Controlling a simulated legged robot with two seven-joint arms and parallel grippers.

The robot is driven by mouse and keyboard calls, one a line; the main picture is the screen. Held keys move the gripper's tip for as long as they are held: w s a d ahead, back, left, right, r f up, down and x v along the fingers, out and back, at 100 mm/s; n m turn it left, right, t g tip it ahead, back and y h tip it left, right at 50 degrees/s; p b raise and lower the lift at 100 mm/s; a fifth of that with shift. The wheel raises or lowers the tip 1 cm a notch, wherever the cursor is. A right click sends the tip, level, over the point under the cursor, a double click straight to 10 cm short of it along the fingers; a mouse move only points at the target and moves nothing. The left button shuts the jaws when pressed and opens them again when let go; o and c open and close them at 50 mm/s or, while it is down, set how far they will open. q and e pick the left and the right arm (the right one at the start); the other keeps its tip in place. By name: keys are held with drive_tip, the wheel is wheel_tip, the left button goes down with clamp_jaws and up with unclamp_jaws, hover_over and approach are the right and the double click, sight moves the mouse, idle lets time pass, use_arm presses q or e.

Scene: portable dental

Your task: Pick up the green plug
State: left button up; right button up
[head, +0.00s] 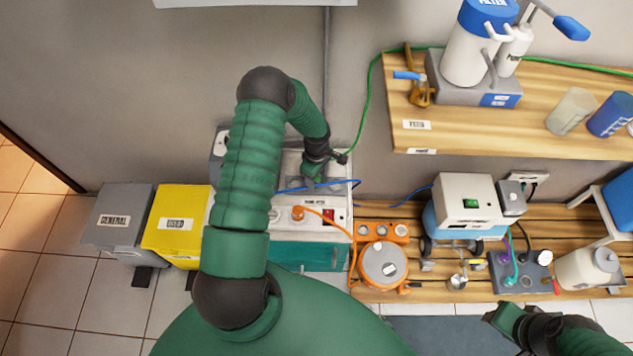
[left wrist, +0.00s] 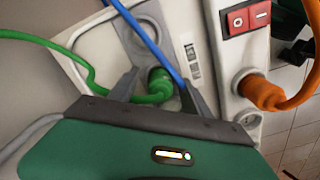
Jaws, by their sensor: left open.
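The green plug (left wrist: 160,83) sits in a socket on the pale top panel of a box (left wrist: 200,65), with its green cable (left wrist: 92,82) running off to the left. My left gripper (left wrist: 161,88) is open, with one grey finger on each side of the plug. I cannot tell whether the fingers touch it. In the head view my left gripper (head: 316,174) is low over the box and hides the plug. My right gripper (head: 507,320) is at the lower right, away from the box; its jaws are unclear.
A blue cable (left wrist: 148,38) crosses close to the left fingers. An orange plug (left wrist: 262,92) and a red switch (left wrist: 248,17) are on the box's right side. The green cable (head: 366,95) rises to the wooden shelf (head: 450,140). A yellow bin (head: 176,225) stands left of the box.

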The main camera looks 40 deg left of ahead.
use_arm(q)
drive_tip(key=shift+a, duration=0.1)
drive_tip(key=shift+c, duration=0.7)
drive_tip(key=shift+a+f, duration=0.1)
drive_tip(key=shift+a, duration=0.2)
drive_tip(key=c, duration=0.7)
drive_tip(key=shift+d, duration=0.15)
clamp_jaws()
use_arm(e)
drive_tip(key=shift+a+r, duration=0.1)
drive_tip(key=shift+a, duration=0.1)
